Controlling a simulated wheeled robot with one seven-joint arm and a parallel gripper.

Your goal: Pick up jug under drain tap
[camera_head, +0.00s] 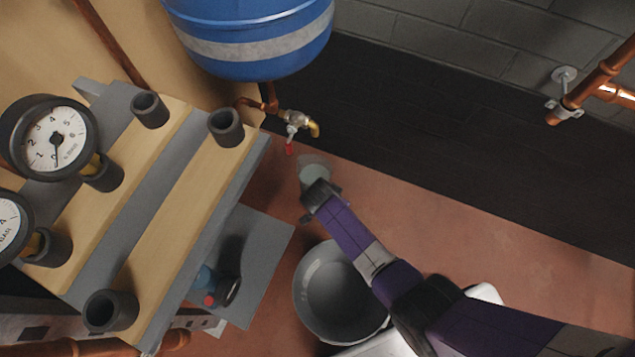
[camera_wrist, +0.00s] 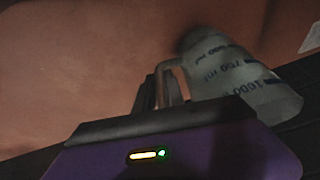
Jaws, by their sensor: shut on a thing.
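The jug (camera_head: 314,166) is a small translucent vessel on or just above the reddish floor, below the drain tap (camera_head: 293,121). The tap has a red lever and a yellowish spout. In the wrist view the jug (camera_wrist: 236,78) shows dark volume marks and looks tilted. My gripper (camera_head: 317,194) reaches in from the lower right and is shut on the jug at its near side; the wrist view shows my gripper (camera_wrist: 168,85) at the jug's handle. I cannot tell whether the jug touches the floor. My gripper hides its near side.
A blue tank (camera_head: 250,35) hangs above the tap. A grey bucket (camera_head: 325,290) stands on the floor beside my arm. Wooden boards with pipe stubs and a gauge (camera_head: 55,140) are at the left. Copper pipes (camera_head: 590,85) are at the right wall. Floor right of the jug is clear.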

